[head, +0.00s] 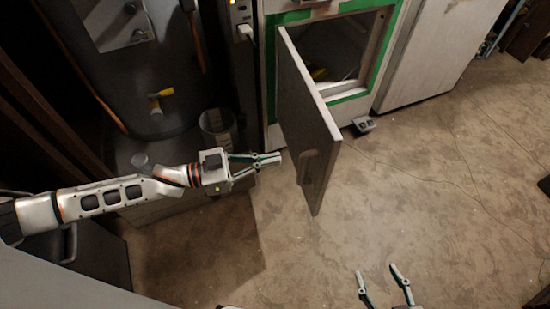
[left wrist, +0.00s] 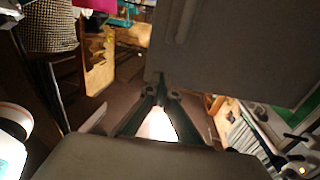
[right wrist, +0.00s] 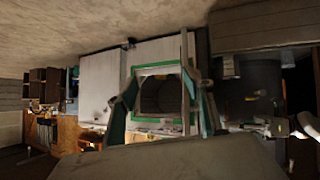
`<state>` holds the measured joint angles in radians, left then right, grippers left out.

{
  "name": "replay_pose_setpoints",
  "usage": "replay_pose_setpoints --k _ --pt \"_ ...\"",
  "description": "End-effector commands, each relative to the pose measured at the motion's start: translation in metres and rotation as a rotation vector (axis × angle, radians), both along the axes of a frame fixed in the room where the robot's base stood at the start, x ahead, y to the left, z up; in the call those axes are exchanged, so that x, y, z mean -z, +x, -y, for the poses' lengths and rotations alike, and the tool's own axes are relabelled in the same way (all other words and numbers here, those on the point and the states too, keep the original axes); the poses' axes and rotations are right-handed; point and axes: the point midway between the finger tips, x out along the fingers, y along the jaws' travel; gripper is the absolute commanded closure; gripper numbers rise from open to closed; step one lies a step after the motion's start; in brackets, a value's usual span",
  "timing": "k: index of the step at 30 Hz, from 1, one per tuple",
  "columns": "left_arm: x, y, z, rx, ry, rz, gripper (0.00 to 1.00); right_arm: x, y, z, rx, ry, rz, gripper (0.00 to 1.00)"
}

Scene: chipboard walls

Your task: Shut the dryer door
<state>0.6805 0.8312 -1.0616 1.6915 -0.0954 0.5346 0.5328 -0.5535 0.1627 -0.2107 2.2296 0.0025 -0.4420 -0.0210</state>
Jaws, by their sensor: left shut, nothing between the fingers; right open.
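The left wrist view shows a grey panel, which looks like the door (left wrist: 240,50), just beyond the fingertips. My right gripper (head: 380,270) is open and empty, low in front and right of the door. The right wrist view shows the green-framed opening (right wrist: 160,70) ahead.
A white cabinet (head: 425,55) stands right of the dryer. A small grey object (head: 364,125) lies on the floor below the opening. A wire bin (head: 218,128) and a dark panel with a yellow-handled tool (head: 157,98) are at left. The floor to the right is clear.

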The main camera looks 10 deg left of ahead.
Motion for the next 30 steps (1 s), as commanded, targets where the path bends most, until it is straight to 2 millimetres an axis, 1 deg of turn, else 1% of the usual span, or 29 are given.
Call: replay_pose_setpoints --k 1,4,9,15,18,21,26,30 --pt "0.002 0.004 0.010 0.001 -0.004 -0.003 1.00 0.005 -0.003 0.000 0.001 0.001 -0.009 0.49" --pt "0.003 0.013 0.028 0.002 -0.004 -0.003 1.00 0.009 -0.005 -0.001 -0.001 0.003 -0.016 0.49" --pt "0.004 0.028 0.058 0.000 -0.002 -0.004 1.00 0.009 -0.007 -0.003 -0.001 0.010 -0.018 0.49" --pt "0.004 0.042 0.085 0.000 -0.001 -0.005 1.00 0.010 -0.008 -0.006 -0.005 0.017 -0.020 0.49" --pt "0.004 0.046 0.094 0.000 -0.001 -0.005 1.00 0.007 -0.005 -0.008 -0.007 0.023 -0.012 0.49" --pt "0.002 0.050 0.098 -0.001 0.000 -0.003 1.00 0.003 -0.001 -0.011 -0.008 0.031 -0.001 0.49" --pt "0.001 0.051 0.100 -0.001 0.000 -0.002 1.00 -0.003 0.005 -0.013 -0.011 0.038 0.015 0.49" --pt "0.001 0.051 0.100 -0.001 0.000 -0.001 1.00 -0.004 0.005 -0.014 -0.010 0.039 0.018 0.49"
